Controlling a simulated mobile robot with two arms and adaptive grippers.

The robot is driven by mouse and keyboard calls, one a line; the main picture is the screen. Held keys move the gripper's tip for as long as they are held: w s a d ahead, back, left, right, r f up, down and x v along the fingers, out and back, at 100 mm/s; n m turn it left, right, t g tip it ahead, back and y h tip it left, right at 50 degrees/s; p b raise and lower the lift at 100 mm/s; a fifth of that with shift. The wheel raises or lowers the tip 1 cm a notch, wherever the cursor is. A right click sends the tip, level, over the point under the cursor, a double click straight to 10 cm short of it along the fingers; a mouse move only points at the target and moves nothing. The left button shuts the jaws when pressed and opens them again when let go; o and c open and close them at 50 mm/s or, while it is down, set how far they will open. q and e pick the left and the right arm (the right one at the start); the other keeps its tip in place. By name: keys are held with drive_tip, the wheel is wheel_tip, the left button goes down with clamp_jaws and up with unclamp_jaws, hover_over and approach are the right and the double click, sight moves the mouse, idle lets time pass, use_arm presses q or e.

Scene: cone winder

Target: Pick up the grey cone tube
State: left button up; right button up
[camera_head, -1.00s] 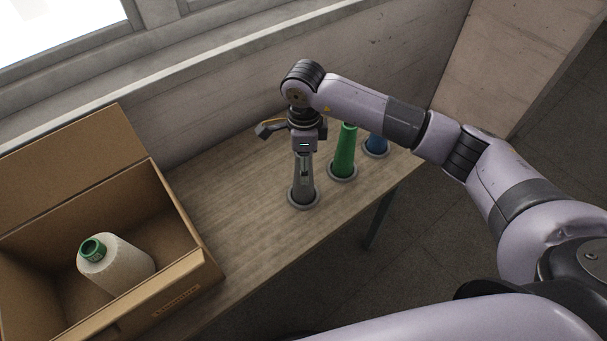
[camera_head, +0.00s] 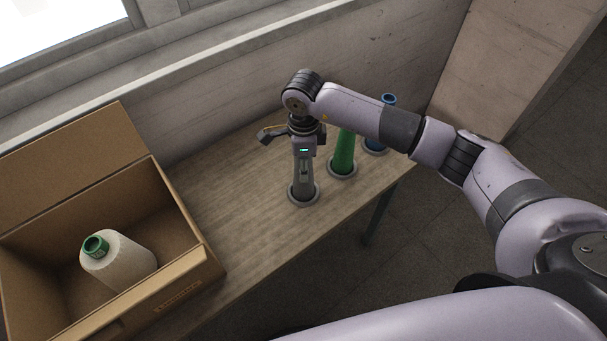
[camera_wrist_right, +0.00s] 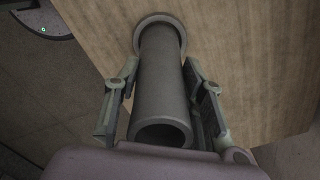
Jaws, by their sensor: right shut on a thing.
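The grey cone tube (camera_wrist_right: 160,85) stands upright in a round holder on the table, with its open top toward the camera in the right wrist view. In the head view its lower part (camera_head: 303,190) shows below my right gripper (camera_head: 303,172), which hides the rest. My right gripper (camera_wrist_right: 162,95) points down from above, with one finger along each side of the tube, and is shut on it. The tube's base still sits at the holder ring (camera_head: 303,201). My left gripper is not in view.
A green cone tube (camera_head: 344,155) and a blue one (camera_head: 387,100) stand in holders to the right, partly behind my arm. An open cardboard box (camera_head: 190,272) at left holds a wound cone (camera_head: 120,260). The wooden table (camera_head: 240,205) is clear between box and tubes.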

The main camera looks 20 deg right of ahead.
drive_tip(key=shift+c, duration=1.3)
